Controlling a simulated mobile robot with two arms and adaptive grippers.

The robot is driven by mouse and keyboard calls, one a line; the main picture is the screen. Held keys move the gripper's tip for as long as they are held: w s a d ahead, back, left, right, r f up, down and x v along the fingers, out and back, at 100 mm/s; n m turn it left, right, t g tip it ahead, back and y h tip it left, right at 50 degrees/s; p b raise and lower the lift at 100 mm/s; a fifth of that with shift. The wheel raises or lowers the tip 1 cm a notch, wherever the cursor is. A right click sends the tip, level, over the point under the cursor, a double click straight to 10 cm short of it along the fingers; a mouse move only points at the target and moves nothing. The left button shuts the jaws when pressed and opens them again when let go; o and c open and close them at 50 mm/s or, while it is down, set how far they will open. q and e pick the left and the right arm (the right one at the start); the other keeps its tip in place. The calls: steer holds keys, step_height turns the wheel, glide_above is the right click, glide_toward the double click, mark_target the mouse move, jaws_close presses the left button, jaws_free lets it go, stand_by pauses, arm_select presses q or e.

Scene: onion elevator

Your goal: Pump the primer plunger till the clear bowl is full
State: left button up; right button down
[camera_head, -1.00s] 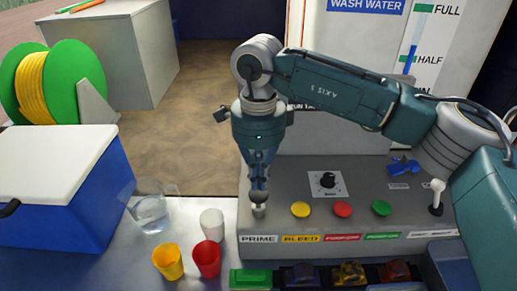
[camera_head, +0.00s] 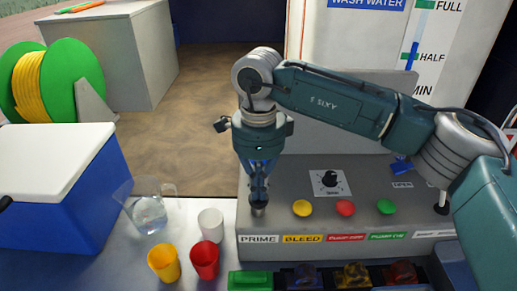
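The primer plunger (camera_head: 258,209) is a small metal knob above the PRIME label on the grey control panel. My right gripper (camera_head: 259,196) points straight down over it. Its fingers look closed together, with the tips at the top of the knob; they partly hide it. I cannot tell whether they grip it or only press on it. A clear container with a handle (camera_head: 150,213) stands on the counter to the left, with some clear liquid low inside. No other clear bowl can be made out. My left gripper is not in view.
A white cup (camera_head: 211,225), a yellow cup (camera_head: 164,263) and a red cup (camera_head: 205,260) stand left of the panel. Yellow (camera_head: 302,208), red (camera_head: 345,208) and green (camera_head: 386,207) buttons lie right of the plunger. A blue cooler (camera_head: 90,200) fills the left.

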steer(key=shift+f, duration=0.2)
steer(key=shift+r+p, duration=1.25)
steer(key=shift+r, duration=1.15)
steer(key=shift+f, duration=0.15)
steer(key=shift+f+b, duration=1.95)
steer(key=shift+f, duration=0.45)
steer(key=shift+r, duration=0.25)
steer(key=shift+r+p, duration=1.45)
steer(key=shift+r, duration=0.8)
